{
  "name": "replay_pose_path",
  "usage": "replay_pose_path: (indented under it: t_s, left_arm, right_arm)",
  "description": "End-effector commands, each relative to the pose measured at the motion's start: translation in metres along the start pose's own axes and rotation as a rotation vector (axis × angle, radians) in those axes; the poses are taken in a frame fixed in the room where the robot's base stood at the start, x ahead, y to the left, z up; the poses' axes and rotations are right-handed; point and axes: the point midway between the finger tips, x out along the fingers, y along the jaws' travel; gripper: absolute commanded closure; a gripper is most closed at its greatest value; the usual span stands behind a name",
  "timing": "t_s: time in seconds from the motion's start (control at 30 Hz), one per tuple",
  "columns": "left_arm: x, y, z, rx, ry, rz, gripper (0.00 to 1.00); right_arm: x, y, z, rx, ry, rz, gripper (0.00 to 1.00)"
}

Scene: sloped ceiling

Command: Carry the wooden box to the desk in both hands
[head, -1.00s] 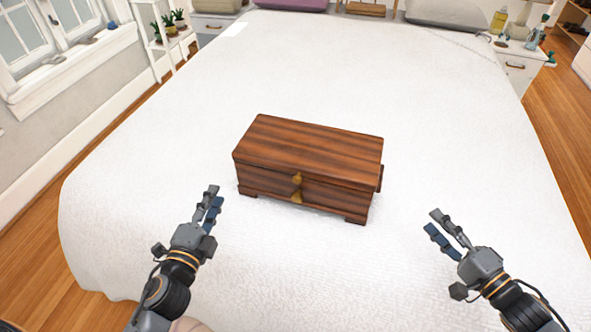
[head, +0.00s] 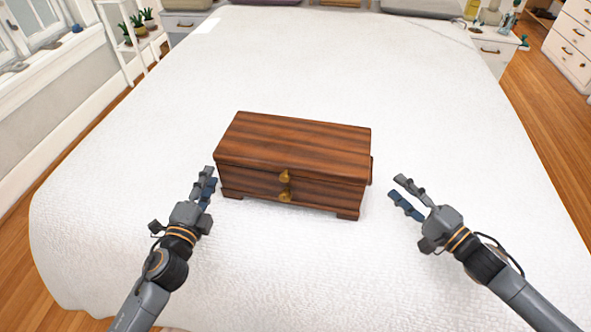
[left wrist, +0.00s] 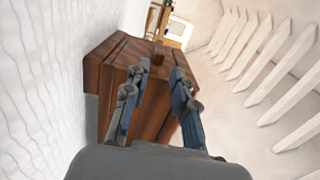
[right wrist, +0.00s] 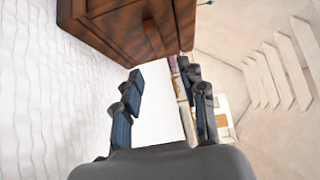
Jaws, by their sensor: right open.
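The wooden box (head: 292,146), dark striped wood with a brass clasp on its front, sits shut on the white bed. My left gripper (head: 208,180) is open and empty beside the box's left front corner. In the left wrist view the box (left wrist: 112,62) lies beyond its parted fingers (left wrist: 158,72). My right gripper (head: 399,189) is open and empty, a short gap to the right of the box. In the right wrist view the box (right wrist: 125,25) stands at the upper left, beyond the parted fingers (right wrist: 165,80). I cannot make out a desk.
The white bed (head: 330,270) is clear around the box. A white nightstand (head: 490,55) with bottles stands at the back right, and a white chest of drawers (head: 572,42) at the far right. A plant stand (head: 140,48) and a window are at the left. Wood floor shows on both sides.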

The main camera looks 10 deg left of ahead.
Motion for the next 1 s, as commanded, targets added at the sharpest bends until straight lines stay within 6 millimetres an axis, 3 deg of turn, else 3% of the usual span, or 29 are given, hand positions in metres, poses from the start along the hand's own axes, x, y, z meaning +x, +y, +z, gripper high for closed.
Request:
replay_pose_path:
  t_s: [0.2, 0.4, 0.83, 0.97, 1.0]
  left_arm:
    - [0.043, -0.001, 0.0, 0.0, -0.001, -0.002, 0.74]
    - [0.066, 0.0, 0.0, -0.001, 0.0, 0.0, 0.74]
    - [0.074, 0.0, 0.0, -0.002, 0.0, 0.001, 0.74]
    - [0.074, 0.0, 0.0, -0.002, 0.0, 0.001, 0.98]
    - [0.074, 0.0, 0.0, -0.002, 0.0, 0.001, 1.0]
  right_arm:
    - [0.043, -0.001, 0.0, 0.0, 0.0, -0.002, 0.58]
    - [0.066, 0.0, 0.0, 0.0, 0.0, 0.0, 0.58]
    - [0.074, 0.001, 0.0, 0.0, 0.0, 0.001, 0.58]
    - [0.074, 0.001, 0.0, 0.0, 0.0, 0.001, 0.83]
    - [0.074, 0.001, 0.0, 0.0, 0.0, 0.001, 0.91]
